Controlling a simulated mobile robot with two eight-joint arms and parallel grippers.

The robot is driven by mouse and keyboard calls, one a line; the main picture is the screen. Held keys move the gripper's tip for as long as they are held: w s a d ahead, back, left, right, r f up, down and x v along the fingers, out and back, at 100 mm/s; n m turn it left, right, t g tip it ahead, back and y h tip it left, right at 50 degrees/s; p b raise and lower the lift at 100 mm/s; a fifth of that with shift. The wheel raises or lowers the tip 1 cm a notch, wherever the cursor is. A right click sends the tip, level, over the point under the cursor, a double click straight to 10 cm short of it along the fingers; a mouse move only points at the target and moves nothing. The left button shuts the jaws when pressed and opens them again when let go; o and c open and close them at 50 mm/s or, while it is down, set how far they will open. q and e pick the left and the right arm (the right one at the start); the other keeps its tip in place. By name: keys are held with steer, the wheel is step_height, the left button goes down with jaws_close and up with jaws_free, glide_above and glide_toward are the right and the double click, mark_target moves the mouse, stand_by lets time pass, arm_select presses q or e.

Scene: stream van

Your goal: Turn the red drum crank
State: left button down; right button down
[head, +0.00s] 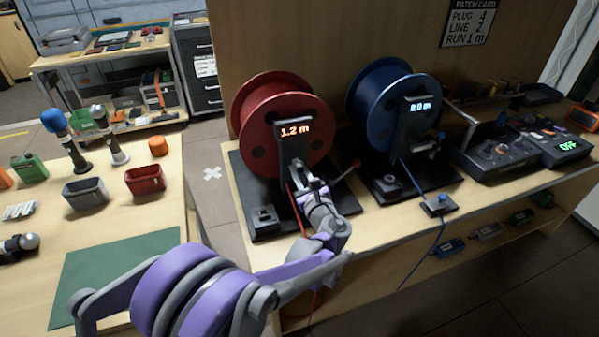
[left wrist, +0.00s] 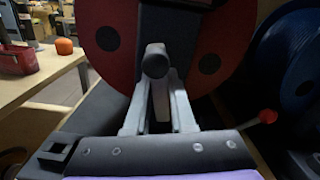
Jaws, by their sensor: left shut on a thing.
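The red drum (head: 262,110) stands on a dark base behind a dark post with a lit "1.2 m" display (head: 294,130). It also fills the back of the left wrist view (left wrist: 215,60). My left gripper (head: 312,192) is at the front of this post. In the left wrist view its two grey fingers (left wrist: 160,105) are shut around a grey bar with a dark round end (left wrist: 155,64), which looks like the red drum crank. A rod with a red knob (head: 356,163) sticks out to the right of the gripper; the knob also shows in the left wrist view (left wrist: 268,116). The fingers partly hide the bar.
A blue drum (head: 380,95) with its own display stands close on the right. Control boxes (head: 500,150) sit farther right on the bench. A table with a green mat (head: 125,265), a red bin (head: 145,180) and a dark bin (head: 86,192) is on the left, across a gap.

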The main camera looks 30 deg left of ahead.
arm_select(q)
steer(key=shift+d+f, duration=0.1)
steer(key=shift+f, duration=0.2)
